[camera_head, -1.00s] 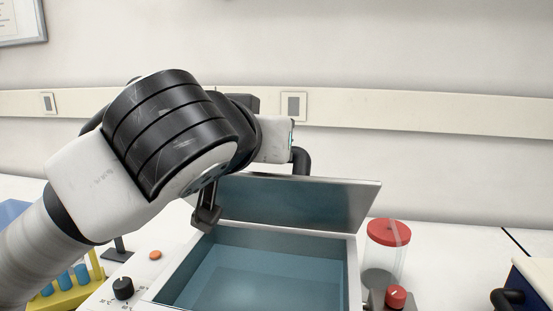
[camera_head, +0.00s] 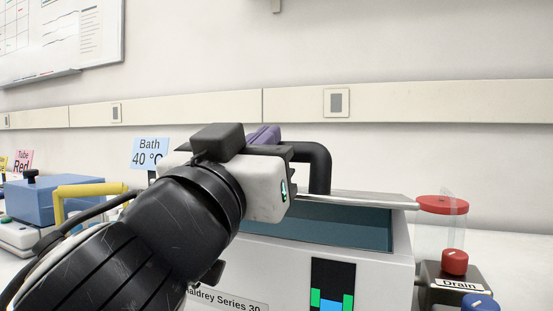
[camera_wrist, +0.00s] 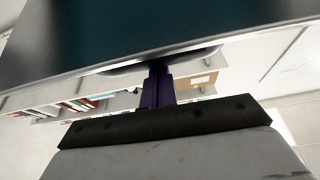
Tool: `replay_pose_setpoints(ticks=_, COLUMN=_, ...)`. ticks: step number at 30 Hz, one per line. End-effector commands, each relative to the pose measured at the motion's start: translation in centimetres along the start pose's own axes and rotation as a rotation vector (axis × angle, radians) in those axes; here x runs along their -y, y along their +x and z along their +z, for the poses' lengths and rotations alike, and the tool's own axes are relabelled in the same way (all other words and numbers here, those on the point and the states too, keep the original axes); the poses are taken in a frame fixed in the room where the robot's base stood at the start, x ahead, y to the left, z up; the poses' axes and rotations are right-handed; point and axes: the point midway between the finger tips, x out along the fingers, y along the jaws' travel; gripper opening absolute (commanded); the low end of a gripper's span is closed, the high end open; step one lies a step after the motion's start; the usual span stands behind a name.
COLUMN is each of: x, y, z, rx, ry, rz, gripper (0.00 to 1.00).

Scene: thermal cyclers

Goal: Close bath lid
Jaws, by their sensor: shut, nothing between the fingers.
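The bath is a white box (camera_head: 280,262) with a blue-green inside that still shows below its lid. The grey metal lid (camera_head: 365,199) is seen nearly edge-on, low and close to level, with a gap between it and the bath's front rim. My gripper (camera_wrist: 157,80) is shut and empty, its purple fingers pointing at the lid. In the wrist view the lid (camera_wrist: 130,30) is a dark panel with a pale edge across the top, and the fingertips are at or very near that edge; contact is unclear. In the head view my arm hides the lid's left part.
A clear cylinder with a red top (camera_head: 442,205) and a drain block with a red knob (camera_head: 455,262) stand close at right.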

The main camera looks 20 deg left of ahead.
Motion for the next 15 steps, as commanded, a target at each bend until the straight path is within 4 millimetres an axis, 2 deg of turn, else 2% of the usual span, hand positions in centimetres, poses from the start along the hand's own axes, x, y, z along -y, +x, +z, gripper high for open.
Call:
replay_pose_setpoints(ticks=1, x=0.0, y=-0.8, z=1.4, rx=-0.023, ry=-0.001, rz=0.001, gripper=0.0)
replay_pose_setpoints(ticks=3, x=0.0, y=-1.3, z=2.0, rx=-0.056, ry=-0.001, rz=0.0, gripper=0.0)
replay_pose_setpoints(ticks=15, x=-0.1, y=-2.9, z=3.7, rx=-0.059, ry=-0.001, rz=0.0, gripper=0.0)
